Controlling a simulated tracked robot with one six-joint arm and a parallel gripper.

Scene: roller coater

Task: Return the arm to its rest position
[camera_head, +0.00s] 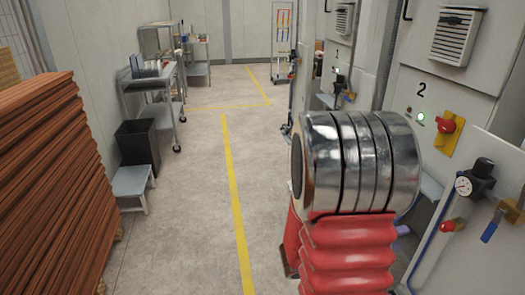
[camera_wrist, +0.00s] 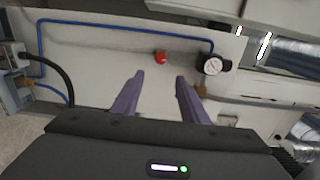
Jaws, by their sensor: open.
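My gripper (camera_wrist: 159,82) shows in the wrist view, with two purple fingers spread apart and nothing between them. Beyond the fingers is a white machine panel with a red knob (camera_wrist: 161,57) and a round pressure gauge (camera_wrist: 212,66). In the head view my arm, with a silver joint and a red ribbed sleeve, fills the right middle in front of the machines. Most of my gripper is hidden behind it there.
A tall stack of reddish-brown boards (camera_head: 45,180) stands at the left. A grey step stool (camera_head: 133,182), a dark bin (camera_head: 138,143) and a metal cart (camera_head: 150,85) line the left wall. White machine cabinets (camera_head: 455,85) line the right. The aisle with its yellow line (camera_head: 233,190) is clear.

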